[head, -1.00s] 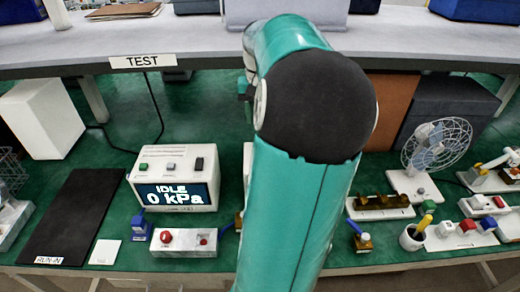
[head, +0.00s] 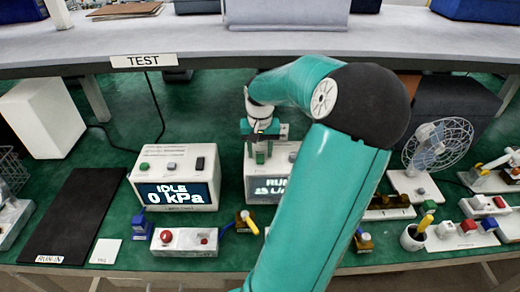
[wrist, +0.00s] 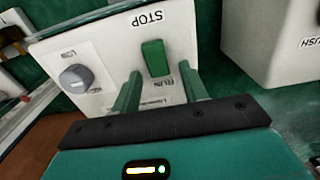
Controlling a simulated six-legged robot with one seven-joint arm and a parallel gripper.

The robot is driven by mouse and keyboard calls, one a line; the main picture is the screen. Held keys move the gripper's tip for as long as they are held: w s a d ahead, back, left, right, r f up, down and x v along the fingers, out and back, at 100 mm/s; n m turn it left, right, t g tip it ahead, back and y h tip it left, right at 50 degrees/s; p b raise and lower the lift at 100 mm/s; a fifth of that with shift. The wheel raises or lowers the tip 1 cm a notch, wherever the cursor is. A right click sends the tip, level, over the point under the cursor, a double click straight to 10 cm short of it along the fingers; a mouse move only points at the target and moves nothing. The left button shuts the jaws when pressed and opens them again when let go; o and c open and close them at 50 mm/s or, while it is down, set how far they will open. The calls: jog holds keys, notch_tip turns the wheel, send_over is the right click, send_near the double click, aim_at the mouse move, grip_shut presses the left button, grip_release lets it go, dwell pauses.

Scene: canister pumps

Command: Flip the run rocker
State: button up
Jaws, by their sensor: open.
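The run rocker (wrist: 155,58) is a green switch on a white panel (wrist: 105,65), between the words STOP and RUN, in the wrist view. My gripper (wrist: 161,74) is open, with its two green fingers on either side of the rocker's RUN end. I cannot tell whether they touch the panel. In the head view my gripper (head: 262,150) is above a white box (head: 255,185) whose display reads RUN and is partly hidden by my arm.
A grey knob (wrist: 75,78) sits on the same panel, left of the rocker. Another white box (wrist: 270,40) stands to the right. In the head view, a tester (head: 172,165) reads IDLE 0 kPa at left, and a fan (head: 437,150) stands at right. A shelf (head: 130,45) spans behind.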

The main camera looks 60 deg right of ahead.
grip_shut()
jog(key=shift+a+f+h, duration=0.1)
jog(key=shift+a+h, duration=0.15)
jog(key=shift+h, duration=0.05)
jog(key=shift+s+a+r+t+h, duration=0.15)
jog(key=shift+t+h, duration=0.25)
jog(key=shift+h, duration=0.2)
jog(key=shift+r+t+h, duration=0.1)
jog(key=shift+t+h, duration=0.3)
jog(key=shift+h, duration=0.2)
jog(key=shift+c, duration=0.5)
grip_release()
jog(key=shift+r, duration=0.1)
jog(key=shift+o, duration=0.5)
